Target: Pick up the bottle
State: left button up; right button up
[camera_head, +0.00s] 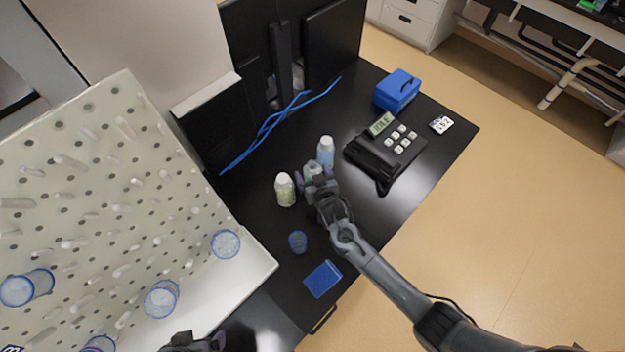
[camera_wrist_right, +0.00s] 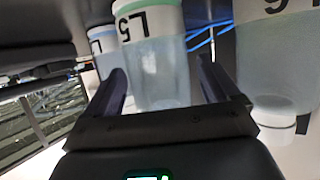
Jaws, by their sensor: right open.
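Three bottles stand on the black bench: a white one with a green lower part (camera_head: 285,190), a bluish one (camera_head: 326,150), and a middle one (camera_head: 313,169) partly hidden by my right gripper (camera_head: 315,181). In the right wrist view, a clear bottle with a green band and the label "L5" (camera_wrist_right: 152,65) sits between the two open fingers. A gap shows beside it, so I cannot tell any contact. A second bottle (camera_wrist_right: 105,45) is behind to the left, and another (camera_wrist_right: 275,60) is outside the right finger. My left gripper (camera_head: 195,344) shows only partly at the bottom edge.
A blue mesh cup (camera_head: 298,241) and a blue pad (camera_head: 322,279) lie nearer. Blue cables (camera_head: 270,125) run behind, and a white pegboard (camera_head: 100,200) stands left.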

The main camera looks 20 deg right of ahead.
aim_at(314, 170)
jog(key=c, duration=1)
jog(key=shift+r, duration=0.2)
jog(key=shift+c, duration=0.2)
jog(key=shift+r, duration=1.65)
jog(key=s+d+r, duration=0.3)
jog(key=d+r, duration=0.4)
jog(key=d, duration=0.4)
jog(key=shift+s+b, duration=0.15)
jog(key=shift+b, duration=0.25)
jog(key=shift+r, duration=0.15)
